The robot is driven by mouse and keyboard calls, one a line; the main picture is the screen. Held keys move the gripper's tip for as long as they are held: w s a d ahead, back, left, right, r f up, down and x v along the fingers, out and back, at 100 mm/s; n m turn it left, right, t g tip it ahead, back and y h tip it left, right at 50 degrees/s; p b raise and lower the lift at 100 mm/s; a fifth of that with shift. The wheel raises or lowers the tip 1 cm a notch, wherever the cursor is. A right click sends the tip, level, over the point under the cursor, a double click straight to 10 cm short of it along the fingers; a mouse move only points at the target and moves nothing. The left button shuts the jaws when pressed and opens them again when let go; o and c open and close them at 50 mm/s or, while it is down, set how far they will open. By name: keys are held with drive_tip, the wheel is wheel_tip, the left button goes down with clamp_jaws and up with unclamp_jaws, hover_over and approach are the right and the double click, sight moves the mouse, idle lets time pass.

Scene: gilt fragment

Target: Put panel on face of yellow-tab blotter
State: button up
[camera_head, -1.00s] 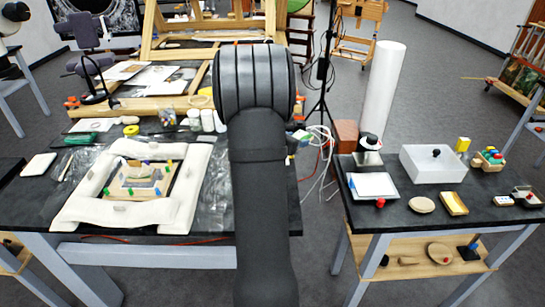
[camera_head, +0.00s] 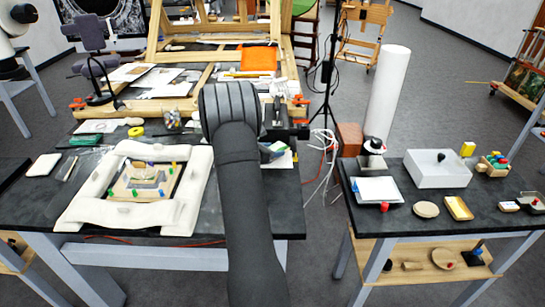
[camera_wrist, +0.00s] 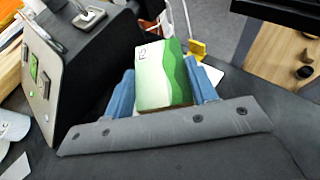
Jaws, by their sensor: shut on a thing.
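My gripper (camera_wrist: 161,84) has blue fingers, shut on the sides of a small panel (camera_wrist: 163,72) painted green and white. A wood-coloured edge shows on its near side. A yellow tab (camera_wrist: 197,48) stands just behind the panel, and part of a pale sheet (camera_wrist: 213,74), apparently the blotter, shows to its right. The panel hides most of that sheet; I cannot tell whether they touch.
A black box with a grey front plate (camera_wrist: 42,75) stands close on the gripper's left. The dark table carries a white padded frame (camera_head: 90,210) at left. A right-hand table holds a white box (camera_head: 437,170). A floor gap with cables separates the tables.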

drive_tip(key=shift+f, duration=1.45)
drive_tip(key=shift+f, duration=0.1)
drive_tip(key=o, duration=1)
drive_tip(key=shift+f, duration=0.1)
drive_tip(key=shift+c, duration=0.2)
drive_tip(key=shift+s+a+r, duration=0.15)
drive_tip(key=shift+r, duration=0.15)
drive_tip(key=v, duration=1.1)
drive_tip(key=shift+s+a+r, duration=0.1)
drive_tip(key=shift+s+a, duration=0.05)
drive_tip(key=shift+s, duration=0.05)
